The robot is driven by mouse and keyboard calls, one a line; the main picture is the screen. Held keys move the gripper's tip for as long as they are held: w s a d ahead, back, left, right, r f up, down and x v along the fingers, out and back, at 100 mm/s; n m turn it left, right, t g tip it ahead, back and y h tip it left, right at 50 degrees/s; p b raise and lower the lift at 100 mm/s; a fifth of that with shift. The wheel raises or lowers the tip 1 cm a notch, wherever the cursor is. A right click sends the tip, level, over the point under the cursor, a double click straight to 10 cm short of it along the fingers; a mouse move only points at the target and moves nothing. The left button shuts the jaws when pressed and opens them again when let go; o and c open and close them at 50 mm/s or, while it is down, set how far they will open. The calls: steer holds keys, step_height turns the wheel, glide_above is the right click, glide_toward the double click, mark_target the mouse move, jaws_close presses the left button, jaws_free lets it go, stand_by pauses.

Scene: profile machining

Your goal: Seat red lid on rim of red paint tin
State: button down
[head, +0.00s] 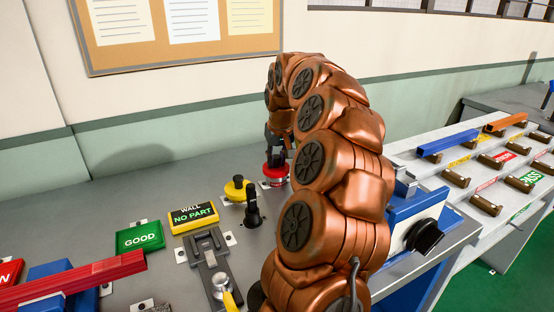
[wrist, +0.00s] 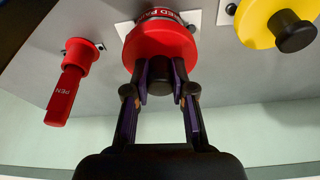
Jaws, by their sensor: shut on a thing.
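The red lid (wrist: 160,42) is a round red disc with a dark knob (wrist: 160,76), in the upper middle of the wrist view. My gripper (wrist: 161,85) is shut on this knob, one finger on each side. The red paint tin (wrist: 158,13) shows behind the lid as a narrow strip with a white-lettered label. The lid lies over the tin and hides its rim. I cannot tell whether they touch. In the head view, my gripper (head: 276,157) is directly above the red tin (head: 275,177), partly hidden by my arm.
A yellow tin with a black knob (head: 237,189) stands to the left of the red one. Signs reading NO PART (head: 193,217) and GOOD (head: 140,237) stand nearer on the grey bench (head: 120,195).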

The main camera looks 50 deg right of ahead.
steer(key=shift+f+b, duration=0.7)
steer(key=shift+f, duration=0.35)
steer(key=c, duration=0.9)
jaws_free()
steer(key=v, duration=1.2)
